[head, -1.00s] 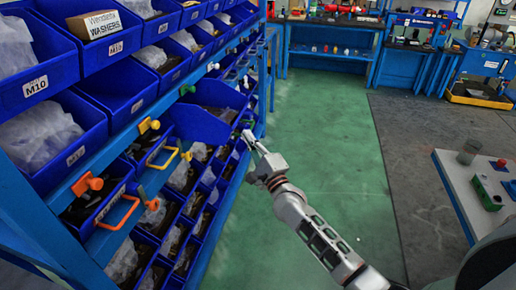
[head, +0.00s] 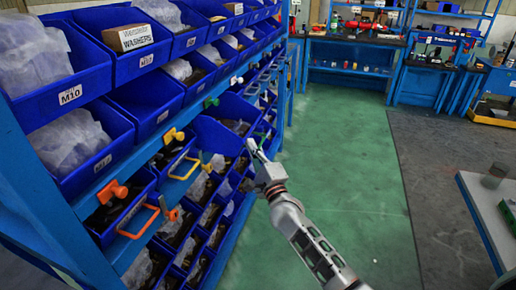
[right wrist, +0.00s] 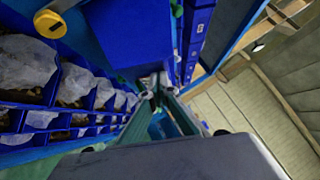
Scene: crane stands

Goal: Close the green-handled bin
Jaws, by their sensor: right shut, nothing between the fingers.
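A blue bin (head: 214,134) sticks out of the rack past its neighbours, in the row with the yellow and orange handles. Its side wall shows in the head view, and a large blue panel (right wrist: 120,38) that appears to be this bin fills the upper middle of the right wrist view. A small green piece (head: 263,135), possibly its handle, shows at its far end beside my fingers. My right gripper (head: 251,144) is shut and empty, just right of the bin's outer end. I cannot tell if it touches. My left gripper is out of view.
A bin with a yellow handle (head: 184,167) and one with an orange handle (head: 139,222) are nearer in the same row. Stocked bins fill the rack above and below. The green floor (head: 350,150) is clear; a table (head: 485,215) stands at right.

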